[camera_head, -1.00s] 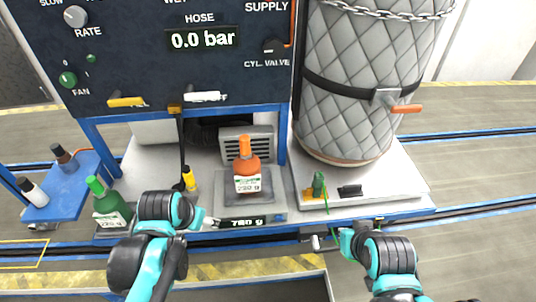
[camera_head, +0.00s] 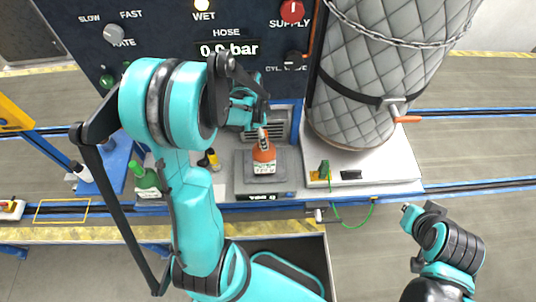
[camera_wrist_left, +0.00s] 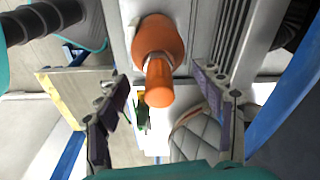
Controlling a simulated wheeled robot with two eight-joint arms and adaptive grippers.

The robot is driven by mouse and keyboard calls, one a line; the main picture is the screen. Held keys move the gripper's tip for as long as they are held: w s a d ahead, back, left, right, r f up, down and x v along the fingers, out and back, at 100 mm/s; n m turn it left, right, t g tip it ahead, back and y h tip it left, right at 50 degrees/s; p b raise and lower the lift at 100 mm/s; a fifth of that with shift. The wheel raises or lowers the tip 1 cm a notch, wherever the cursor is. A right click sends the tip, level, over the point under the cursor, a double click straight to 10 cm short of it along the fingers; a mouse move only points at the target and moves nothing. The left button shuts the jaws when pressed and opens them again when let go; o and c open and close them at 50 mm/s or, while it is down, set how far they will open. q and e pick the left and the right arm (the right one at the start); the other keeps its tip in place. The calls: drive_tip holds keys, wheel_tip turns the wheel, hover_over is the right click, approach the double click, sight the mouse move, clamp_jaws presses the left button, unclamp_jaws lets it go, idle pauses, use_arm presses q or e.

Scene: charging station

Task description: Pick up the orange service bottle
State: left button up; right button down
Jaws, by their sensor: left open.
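The orange service bottle (camera_head: 264,158) stands upright on the grey scale plate (camera_head: 244,184) in front of the vent, its white label facing out. My left gripper (camera_head: 262,128) is open at the bottle's top, and partly hides its neck in the head view. In the left wrist view, the bottle (camera_wrist_left: 158,42) shows its orange body and cap between the two spread fingers of my left gripper (camera_wrist_left: 163,97), with gaps on both sides. My right gripper (camera_head: 407,214) is low at the right, away from the bottle, its fingers too small to judge.
A green bottle (camera_head: 146,179) and a yellow-black item (camera_head: 209,159) stand left of the scale. The quilted cylinder (camera_head: 371,80) stands close at the right. A green clip (camera_head: 324,170) and a black piece (camera_head: 351,175) lie before it. The control panel (camera_head: 165,22) rises behind.

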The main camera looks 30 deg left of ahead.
sight(264, 152)
use_arm(q)
drive_tip(key=f, duration=0.3)
drive_tip(key=d+f, duration=0.1)
drive_tip(key=f, duration=0.1)
drive_tip(key=shift+w+f, duration=0.3)
drive_tip(key=shift+w, duration=0.05)
drive_tip(key=shift+c, duration=0.4)
clamp_jaws()
